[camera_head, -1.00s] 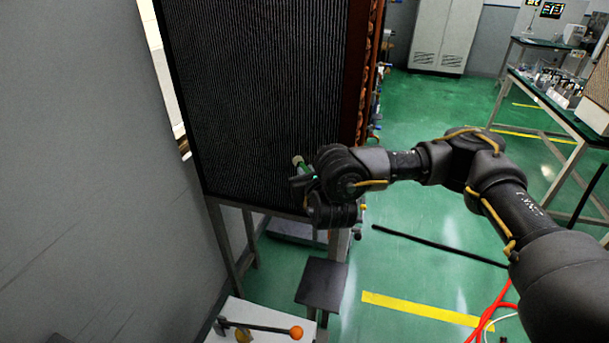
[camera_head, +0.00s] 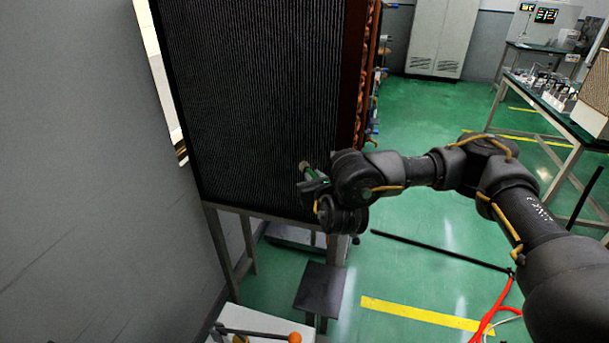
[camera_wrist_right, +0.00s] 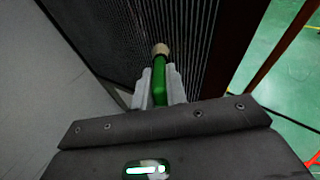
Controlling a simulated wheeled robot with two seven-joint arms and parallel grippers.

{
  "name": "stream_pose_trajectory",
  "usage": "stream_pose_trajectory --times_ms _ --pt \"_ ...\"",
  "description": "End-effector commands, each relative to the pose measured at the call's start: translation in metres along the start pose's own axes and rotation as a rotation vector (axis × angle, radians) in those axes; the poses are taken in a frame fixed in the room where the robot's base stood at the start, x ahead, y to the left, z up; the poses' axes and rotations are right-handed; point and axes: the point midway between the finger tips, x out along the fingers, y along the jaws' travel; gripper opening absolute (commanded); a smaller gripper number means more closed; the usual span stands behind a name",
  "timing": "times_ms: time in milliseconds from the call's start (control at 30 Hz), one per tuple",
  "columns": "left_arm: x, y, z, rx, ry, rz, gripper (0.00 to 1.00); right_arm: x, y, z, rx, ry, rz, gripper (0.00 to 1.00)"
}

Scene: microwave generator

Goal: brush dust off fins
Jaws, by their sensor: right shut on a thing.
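A tall block of dark, thin vertical fins (camera_head: 260,90) in a brown frame stands on a metal stand. The fins also fill the upper part of the right wrist view (camera_wrist_right: 120,35). My right gripper (camera_head: 316,178) is in front of the lower right part of the fins. In the right wrist view the gripper (camera_wrist_right: 160,85) is shut on the green handle of a brush (camera_wrist_right: 160,75). The brush's tan tip (camera_wrist_right: 160,49) points at the fins; I cannot tell if it touches them. My left gripper is not in view.
A grey wall or panel (camera_head: 80,170) fills the left side. A small dark stool top (camera_head: 320,290) and a white surface with an orange knob (camera_head: 294,338) are below. A green-topped table (camera_head: 555,112) stands at right.

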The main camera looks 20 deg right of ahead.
Motion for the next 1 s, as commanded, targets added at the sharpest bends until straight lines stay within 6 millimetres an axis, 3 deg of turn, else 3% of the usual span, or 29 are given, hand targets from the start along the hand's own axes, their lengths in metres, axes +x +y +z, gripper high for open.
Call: stream_pose_trajectory --times_ms 700,1000 --pt "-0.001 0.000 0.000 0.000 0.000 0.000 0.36 -0.022 -0.039 -0.009 0.000 -0.003 -0.002 0.00" --pt "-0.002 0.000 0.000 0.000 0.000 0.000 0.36 -0.025 -0.042 -0.009 0.000 -0.002 -0.001 0.00"
